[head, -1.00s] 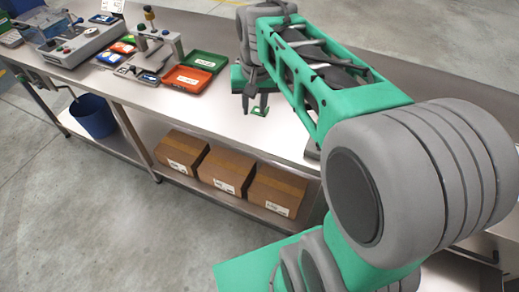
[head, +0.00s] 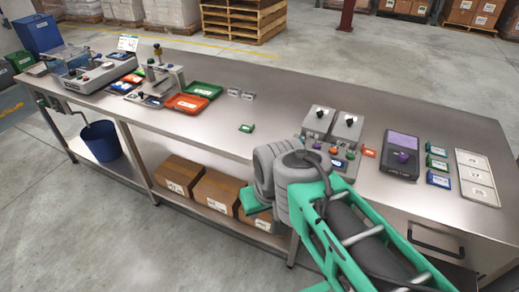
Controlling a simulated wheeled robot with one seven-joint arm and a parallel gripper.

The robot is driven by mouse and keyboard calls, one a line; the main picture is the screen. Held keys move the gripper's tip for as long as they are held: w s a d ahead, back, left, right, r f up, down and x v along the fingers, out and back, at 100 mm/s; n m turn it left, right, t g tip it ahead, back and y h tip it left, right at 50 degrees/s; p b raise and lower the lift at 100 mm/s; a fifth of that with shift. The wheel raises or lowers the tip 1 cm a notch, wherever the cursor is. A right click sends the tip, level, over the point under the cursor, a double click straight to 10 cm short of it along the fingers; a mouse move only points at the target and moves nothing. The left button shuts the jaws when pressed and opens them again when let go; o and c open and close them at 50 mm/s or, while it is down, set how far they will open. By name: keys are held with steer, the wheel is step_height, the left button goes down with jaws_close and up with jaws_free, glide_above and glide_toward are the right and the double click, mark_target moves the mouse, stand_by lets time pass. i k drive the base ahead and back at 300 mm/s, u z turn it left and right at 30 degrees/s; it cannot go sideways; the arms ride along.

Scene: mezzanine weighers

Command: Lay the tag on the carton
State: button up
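A small green piece with a pale label (head: 246,128), which may be the tag, lies flat on the steel bench, apart from other things. Three brown cartons stand on the lower shelf: a left one (head: 180,174), a middle one (head: 217,189) and a right one (head: 262,215), partly covered by my arm. Pale labels show on their fronts. My arm reaches in from the lower right, its grey joints in front of the bench's front edge. My gripper's fingers are hidden, so its opening does not show.
Green (head: 203,89) and orange (head: 187,104) trays lie left of the green piece, two small grey blocks behind it. A control box (head: 346,125), a dark device (head: 401,155), several small cards and a pale panel (head: 477,177) occupy the right. A blue bin (head: 101,141) stands lower left.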

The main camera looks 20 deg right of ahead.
mark_target(174, 173)
steer(key=k, duration=0.3)
steer(key=u, duration=1.15)
steer(key=i, duration=2.65)
steer(key=z, duration=2.1)
